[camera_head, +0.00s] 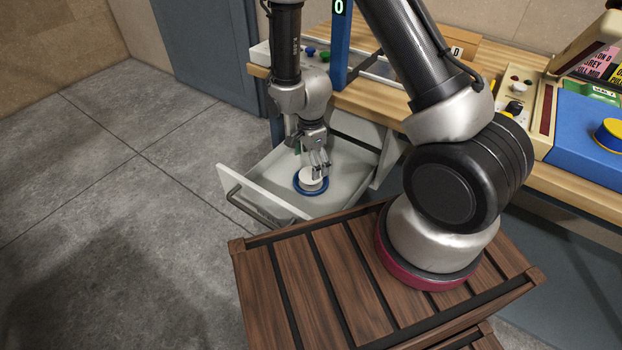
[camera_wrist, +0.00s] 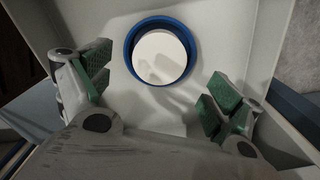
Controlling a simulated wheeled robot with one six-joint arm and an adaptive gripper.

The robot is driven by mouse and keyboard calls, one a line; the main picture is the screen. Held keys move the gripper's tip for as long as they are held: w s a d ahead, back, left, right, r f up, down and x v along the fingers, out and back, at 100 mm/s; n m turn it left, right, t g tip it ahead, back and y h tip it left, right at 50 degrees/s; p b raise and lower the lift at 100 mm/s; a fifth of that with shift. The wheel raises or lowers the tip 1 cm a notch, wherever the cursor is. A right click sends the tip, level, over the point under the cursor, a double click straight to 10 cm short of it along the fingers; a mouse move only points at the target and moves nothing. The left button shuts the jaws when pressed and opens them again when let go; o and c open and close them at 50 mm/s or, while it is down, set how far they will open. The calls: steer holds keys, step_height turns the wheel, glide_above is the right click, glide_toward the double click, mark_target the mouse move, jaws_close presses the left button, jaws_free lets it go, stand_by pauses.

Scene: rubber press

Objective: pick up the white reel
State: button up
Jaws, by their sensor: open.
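The white reel (camera_head: 311,180) is a round white disc inside a blue ring (camera_head: 300,188), lying in an open white drawer (camera_head: 262,172). The wrist view shows the white reel (camera_wrist: 160,57) face-on, with the blue ring (camera_wrist: 128,50) around it. My gripper (camera_head: 316,168) is over the drawer, just above the reel. In the wrist view, my gripper (camera_wrist: 155,98) is open, its green pads wide apart on the left and right. The reel lies between and beyond the pads, toward the top of the picture. Nothing is between the pads, and I cannot see them touching the reel.
A wooden workbench (camera_head: 375,93) with a blue post (camera_head: 340,45) stands above and behind the drawer. Grey floor is clear at left.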

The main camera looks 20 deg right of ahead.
steer(key=shift+f, duration=2.75)
steer(key=c, duration=1.2)
